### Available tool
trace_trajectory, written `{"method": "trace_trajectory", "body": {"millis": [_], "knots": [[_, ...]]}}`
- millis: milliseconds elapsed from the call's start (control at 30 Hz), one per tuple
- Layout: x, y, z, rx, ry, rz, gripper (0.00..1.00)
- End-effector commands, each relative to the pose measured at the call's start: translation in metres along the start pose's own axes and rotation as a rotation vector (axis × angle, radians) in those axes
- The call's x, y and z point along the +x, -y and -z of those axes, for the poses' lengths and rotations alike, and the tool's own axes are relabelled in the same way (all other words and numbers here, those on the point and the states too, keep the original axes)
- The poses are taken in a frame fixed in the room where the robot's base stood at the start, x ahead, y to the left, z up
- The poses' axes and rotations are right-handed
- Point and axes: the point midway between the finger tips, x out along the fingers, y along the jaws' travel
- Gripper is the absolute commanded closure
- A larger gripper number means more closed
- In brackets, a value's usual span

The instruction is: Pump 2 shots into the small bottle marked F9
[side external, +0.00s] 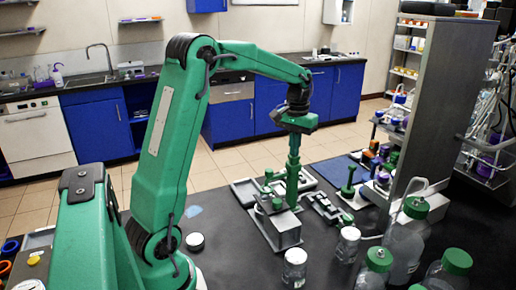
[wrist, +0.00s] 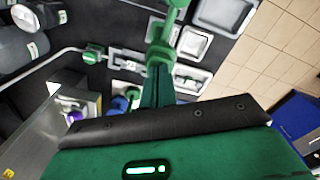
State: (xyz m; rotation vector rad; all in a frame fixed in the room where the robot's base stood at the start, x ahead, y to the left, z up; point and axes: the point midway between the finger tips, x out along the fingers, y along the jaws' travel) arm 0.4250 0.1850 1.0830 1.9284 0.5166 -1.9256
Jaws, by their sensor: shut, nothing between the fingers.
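My gripper (side external: 293,172) points straight down over a grey block (side external: 284,226) with green knobs (side external: 277,204). Its slim green fingers are shut with nothing between them. In the wrist view the fingers (wrist: 158,82) reach toward a bright green part (wrist: 162,48); I cannot tell whether they touch it. Small white-capped bottles stand in front, one at the front middle (side external: 294,270) and one farther right (side external: 348,245). No F9 mark is readable on any bottle.
Large green-capped bottles (side external: 405,235) crowd the front right. A tall grey panel (side external: 435,110) rises behind them. Grey trays (side external: 243,190) lie beside the block; light trays also show in the wrist view (wrist: 193,43). The dark bench at front left of the block is mostly clear.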

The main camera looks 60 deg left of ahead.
Motion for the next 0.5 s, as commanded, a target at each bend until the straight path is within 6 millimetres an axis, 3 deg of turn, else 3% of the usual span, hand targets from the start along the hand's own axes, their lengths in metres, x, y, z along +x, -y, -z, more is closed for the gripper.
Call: {"method": "trace_trajectory", "body": {"millis": [500], "knots": [[0.0102, 0.0000, -0.0004, 0.000, 0.004, 0.000, 1.00]]}}
